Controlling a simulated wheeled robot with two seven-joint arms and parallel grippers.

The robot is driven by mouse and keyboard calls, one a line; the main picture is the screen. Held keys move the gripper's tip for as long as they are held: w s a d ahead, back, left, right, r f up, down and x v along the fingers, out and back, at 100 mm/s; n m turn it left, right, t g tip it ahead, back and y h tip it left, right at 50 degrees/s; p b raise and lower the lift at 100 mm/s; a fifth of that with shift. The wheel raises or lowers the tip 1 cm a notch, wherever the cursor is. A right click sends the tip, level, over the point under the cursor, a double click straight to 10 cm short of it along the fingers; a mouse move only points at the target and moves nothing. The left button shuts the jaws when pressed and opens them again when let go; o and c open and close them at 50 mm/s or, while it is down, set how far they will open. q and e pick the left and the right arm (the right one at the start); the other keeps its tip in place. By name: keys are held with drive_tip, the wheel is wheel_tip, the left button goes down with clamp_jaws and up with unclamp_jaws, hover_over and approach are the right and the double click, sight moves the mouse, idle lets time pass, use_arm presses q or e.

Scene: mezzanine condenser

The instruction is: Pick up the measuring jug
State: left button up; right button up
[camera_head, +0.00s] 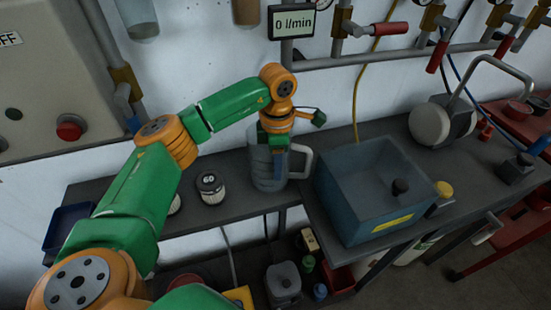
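The measuring jug (262,175) is a grey, see-through vessel with a pale handle on its right side. It stands upright on the dark bench, left of the blue-grey tank. My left gripper (277,152) points down at the jug's top, near the handle side. The gripper and wrist cover part of the jug's rim. I cannot tell whether the fingers touch the jug or how far apart they are. My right gripper is out of view.
A small canister marked 60 (211,188) stands left of the jug. The open tank (350,205) sits close on the right. A wall pipe (350,60) with red-handled valves runs behind. Several items lie on a shelf below.

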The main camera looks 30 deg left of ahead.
use_arm(q)
drive_tip(key=shift+f, duration=0.9)
clamp_jaws()
idle(0.7)
